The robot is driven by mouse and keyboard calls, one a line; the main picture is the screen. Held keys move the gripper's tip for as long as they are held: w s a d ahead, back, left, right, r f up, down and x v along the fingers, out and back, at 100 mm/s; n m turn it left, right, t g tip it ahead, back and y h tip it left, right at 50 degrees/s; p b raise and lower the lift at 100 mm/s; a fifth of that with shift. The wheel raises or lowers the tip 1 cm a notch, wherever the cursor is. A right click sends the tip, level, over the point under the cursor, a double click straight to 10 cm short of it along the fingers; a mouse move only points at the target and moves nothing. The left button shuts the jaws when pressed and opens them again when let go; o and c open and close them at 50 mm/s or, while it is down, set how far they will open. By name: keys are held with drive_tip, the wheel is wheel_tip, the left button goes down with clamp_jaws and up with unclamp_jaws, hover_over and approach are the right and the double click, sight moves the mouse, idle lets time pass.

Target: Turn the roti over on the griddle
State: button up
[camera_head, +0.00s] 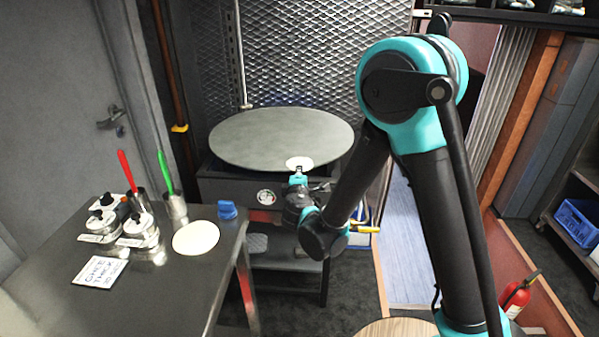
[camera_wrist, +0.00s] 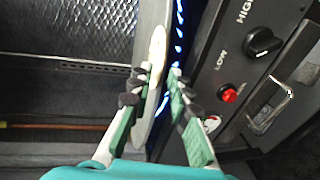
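The griddle (camera_head: 270,125) is a wide, round, dark plate on a stand at the back. A small pale roti (camera_head: 299,162) shows at its front edge, just beyond my gripper (camera_head: 298,178). In the wrist view the roti (camera_wrist: 156,48) is a thin, cream disc seen nearly edge-on. My gripper (camera_wrist: 158,73) has one finger on each side of it. The fingers are apart, with a gap beside the roti on the right finger's side. I cannot tell whether the left finger touches it. A larger pale round (camera_head: 195,237) lies on the steel table.
The steel table (camera_head: 150,300) at left holds jars (camera_head: 140,230), a label card (camera_head: 100,271), cups with a red and a green handle, and a blue item (camera_head: 227,209). Blue flames (camera_wrist: 179,30) and a knob panel (camera_wrist: 263,42) are close by my gripper. A fire extinguisher (camera_head: 514,298) stands right.

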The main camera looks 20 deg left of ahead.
drive_tip(key=shift+x, duration=1)
drive_tip(key=shift+c, duration=0.5)
clamp_jaws()
wheel_tip(320, 180, up, 2)
drive_tip(key=shift+r, duration=0.25)
drive_tip(key=r+v, duration=0.2)
drive_tip(key=v, duration=1.2)
drive_tip(key=shift+r, duration=0.2)
